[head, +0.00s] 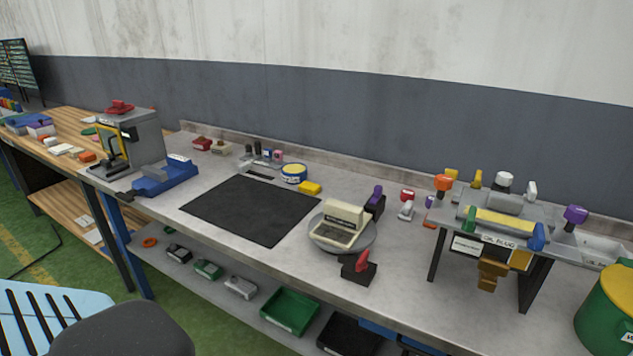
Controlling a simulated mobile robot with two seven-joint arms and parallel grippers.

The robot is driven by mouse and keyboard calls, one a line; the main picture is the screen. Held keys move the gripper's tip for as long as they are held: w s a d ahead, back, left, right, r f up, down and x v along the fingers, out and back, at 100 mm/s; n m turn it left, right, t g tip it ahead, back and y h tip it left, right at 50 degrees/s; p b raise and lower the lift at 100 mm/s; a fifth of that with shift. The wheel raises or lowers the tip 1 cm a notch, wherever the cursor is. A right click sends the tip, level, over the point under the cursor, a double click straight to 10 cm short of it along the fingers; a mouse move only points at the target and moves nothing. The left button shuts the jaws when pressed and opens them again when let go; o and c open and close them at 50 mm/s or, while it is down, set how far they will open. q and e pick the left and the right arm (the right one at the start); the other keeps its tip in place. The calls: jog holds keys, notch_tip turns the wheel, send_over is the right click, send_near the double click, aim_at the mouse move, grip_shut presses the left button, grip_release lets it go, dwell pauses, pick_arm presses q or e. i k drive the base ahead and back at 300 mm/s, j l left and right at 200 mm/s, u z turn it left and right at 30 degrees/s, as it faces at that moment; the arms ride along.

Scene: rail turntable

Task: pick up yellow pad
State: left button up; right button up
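A small flat yellow piece, which looks like the yellow pad (310,188), lies on the grey workbench (190,224) just behind the back right edge of the black mat. A round tin with a yellow top and a blue band (294,174) stands just behind it to the left. Nothing covers the yellow piece. Neither of my grippers shows in the head view.
The black mat (250,210) is bare. A turntable (342,241) carrying a cream device (340,222) stands right of it, with a red-handled clamp (360,267) in front. A grey press (130,145) and blue vise (166,177) stand left. A raised fixture (495,225) stands right.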

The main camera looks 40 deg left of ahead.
aim_at(310, 188)
jog(key=u, duration=1.25)
